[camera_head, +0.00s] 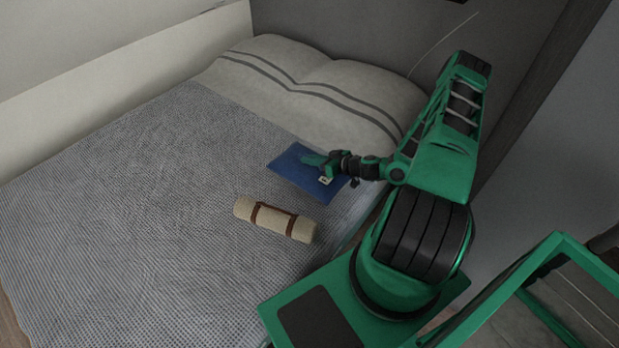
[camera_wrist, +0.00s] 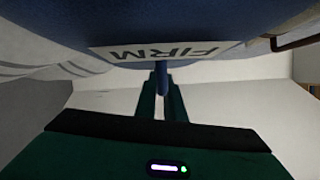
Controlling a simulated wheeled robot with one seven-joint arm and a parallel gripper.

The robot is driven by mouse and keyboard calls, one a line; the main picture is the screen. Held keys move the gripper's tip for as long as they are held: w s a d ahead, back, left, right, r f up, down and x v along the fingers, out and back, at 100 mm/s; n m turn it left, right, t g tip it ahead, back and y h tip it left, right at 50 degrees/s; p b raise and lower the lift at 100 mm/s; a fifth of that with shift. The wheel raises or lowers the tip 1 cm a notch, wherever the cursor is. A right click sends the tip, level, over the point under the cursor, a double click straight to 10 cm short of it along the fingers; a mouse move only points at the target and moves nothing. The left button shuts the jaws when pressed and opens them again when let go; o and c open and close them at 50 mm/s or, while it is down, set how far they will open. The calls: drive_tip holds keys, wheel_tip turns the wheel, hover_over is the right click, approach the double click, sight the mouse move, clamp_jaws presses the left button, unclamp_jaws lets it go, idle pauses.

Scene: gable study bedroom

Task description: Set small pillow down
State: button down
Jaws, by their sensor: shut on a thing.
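The small pillow (camera_head: 290,165) is blue and lies flat or nearly flat over the bed's blanket, just below the large striped pillows. In the wrist view the blue pillow (camera_wrist: 160,20) fills the top of the picture, with a white label reading "FIRM". My gripper (camera_head: 318,162) is shut on the pillow, at its right part in the head view. In the wrist view the fingers of my gripper (camera_wrist: 162,95) close around a blue strip of it. I cannot tell whether the pillow's underside touches the bed.
A rolled cream blanket (camera_head: 270,217) with brown straps lies on the bed in front of the pillow. Striped white pillows (camera_head: 320,85) are at the bed's head. The grey checked bed cover (camera_head: 130,210) is clear to the left. A dark wall stands behind.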

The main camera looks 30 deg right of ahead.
sight(310, 171)
wheel_tip(310, 171, down, 7)
drive_tip(key=shift+r, duration=0.1)
idle(0.4)
drive_tip(key=c, duration=1.8)
unclamp_jaws()
drive_tip(key=shift+c, duration=0.2)
